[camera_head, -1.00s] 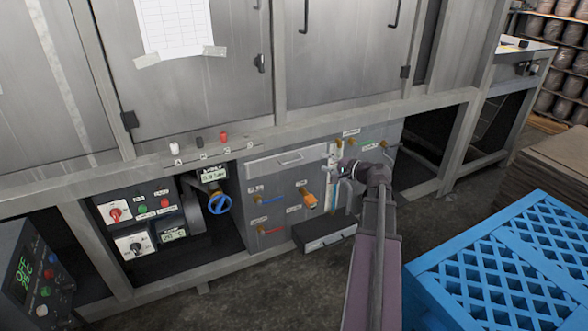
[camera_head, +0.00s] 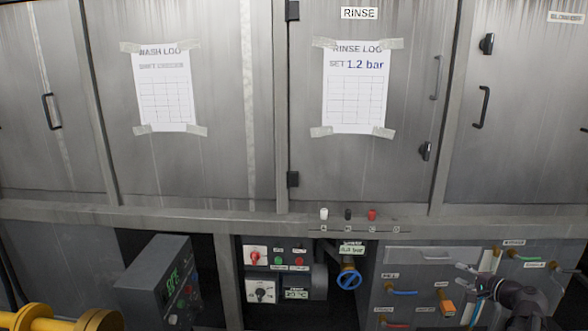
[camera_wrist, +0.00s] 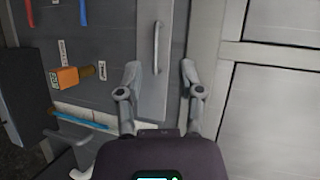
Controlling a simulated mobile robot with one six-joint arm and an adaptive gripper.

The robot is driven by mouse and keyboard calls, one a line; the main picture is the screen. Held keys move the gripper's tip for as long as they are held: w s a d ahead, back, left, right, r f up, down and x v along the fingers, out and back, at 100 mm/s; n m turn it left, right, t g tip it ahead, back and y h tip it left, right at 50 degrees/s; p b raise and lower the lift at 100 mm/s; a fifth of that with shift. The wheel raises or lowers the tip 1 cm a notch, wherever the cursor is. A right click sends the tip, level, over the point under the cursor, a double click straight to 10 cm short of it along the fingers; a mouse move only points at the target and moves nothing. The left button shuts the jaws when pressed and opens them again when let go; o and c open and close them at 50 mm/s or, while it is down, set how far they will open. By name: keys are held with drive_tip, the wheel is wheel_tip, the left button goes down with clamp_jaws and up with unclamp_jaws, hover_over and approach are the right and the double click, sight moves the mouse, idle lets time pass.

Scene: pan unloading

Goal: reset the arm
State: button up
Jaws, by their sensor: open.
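My gripper (camera_head: 466,277) is at the lower right of the head view, at the end of my dark arm, in front of the valve panel. In the wrist view my gripper (camera_wrist: 160,70) has its two grey fingers spread wide with nothing between the tips. A drawer front (camera_wrist: 153,95) with a bar handle (camera_wrist: 156,48) lies beyond the fingers. The gap between fingers and handle cannot be judged. The same drawer handle (camera_head: 438,258) shows in the head view, left of and above the gripper.
A blue valve wheel (camera_head: 349,279), switch box (camera_head: 264,288) and control box (camera_head: 160,283) stand further left. Yellow pipework (camera_head: 35,318) is at the lower left.

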drive_tip(key=s+a+f+n+g, duration=0.1)
drive_tip(key=a+f+n+g, duration=0.25)
drive_tip(key=a, duration=0.65)
drive_tip(key=s+a+f+n+g, duration=0.1)
drive_tip(key=a+f+n+g, duration=0.25)
drive_tip(key=a, duration=0.55)
drive_tip(key=s+a+f+n+g, duration=0.1)
drive_tip(key=a+f+n+g, duration=0.25)
drive_tip(key=a, duration=0.65)
drive_tip(key=s+a+f+n+g+h, duration=0.3)
drive_tip(key=s+a+n+g+h, duration=0.15)
drive_tip(key=s+a, duration=0.25)
wheel_tip(320, 180, up, 37)
drive_tip(key=t+p, duration=0.1)
drive_tip(key=p, duration=3.6)
drive_tip(key=shift+m, duration=0.4)
drive_tip(key=shift+a+r+h, duration=0.1)
drive_tip(key=shift+h, duration=0.15)
drive_tip(key=shift+o, duration=0.4)
